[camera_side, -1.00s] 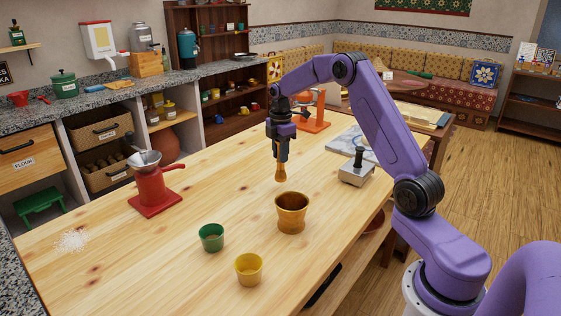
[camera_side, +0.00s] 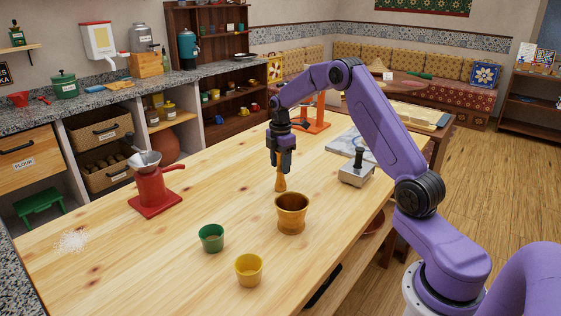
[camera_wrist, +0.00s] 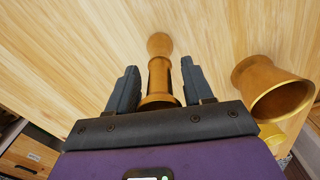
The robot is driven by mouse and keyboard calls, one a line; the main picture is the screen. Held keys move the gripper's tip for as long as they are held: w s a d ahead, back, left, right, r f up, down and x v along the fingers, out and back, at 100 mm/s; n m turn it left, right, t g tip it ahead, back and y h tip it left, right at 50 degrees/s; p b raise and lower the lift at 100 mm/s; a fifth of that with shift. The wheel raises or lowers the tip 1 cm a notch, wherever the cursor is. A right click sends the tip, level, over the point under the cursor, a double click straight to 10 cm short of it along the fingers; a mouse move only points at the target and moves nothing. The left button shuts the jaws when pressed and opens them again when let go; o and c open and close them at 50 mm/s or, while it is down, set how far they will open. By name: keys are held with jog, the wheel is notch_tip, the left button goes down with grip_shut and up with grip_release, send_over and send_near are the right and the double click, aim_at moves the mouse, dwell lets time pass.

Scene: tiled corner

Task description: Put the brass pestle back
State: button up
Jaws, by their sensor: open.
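The brass pestle (camera_side: 280,183) is upright on or just above the wooden table, behind and slightly left of the brass mortar (camera_side: 291,213), outside it. My gripper (camera_side: 285,170) is open around the pestle's upper part, pointing down. In the wrist view, the pestle (camera_wrist: 159,75) lies between the spread fingers of my gripper (camera_wrist: 158,72), with a gap on each side. The mortar (camera_wrist: 270,88) shows to the right there, its mouth open. Whether the pestle's foot touches the table is hard to tell.
A green cup (camera_side: 211,238) and a yellow cup (camera_side: 249,269) stand in front of the mortar. A red grinder (camera_side: 153,188) is at left. A grey device with a black-knobbed handle (camera_side: 356,173) stands at right. The table's middle left is clear.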

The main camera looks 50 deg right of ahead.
notch_tip(320, 180, up, 12)
jog(key=shift+r, duration=0.1)
jog(key=shift+a+r, duration=0.15)
jog(key=shift+a, duration=0.2)
jog(key=s+a+m, duration=0.1)
jog(key=s+a, duration=0.7)
jog(key=a, duration=0.3)
jog(key=s+a, duration=0.7)
jog(key=a, duration=0.5)
jog(key=s+f, duration=0.2)
jog(key=s, duration=1)
jog(key=s+f+m, duration=0.1)
jog(key=s+f, duration=0.1)
jog(key=s, duration=1)
jog(key=shift+a, duration=0.45)
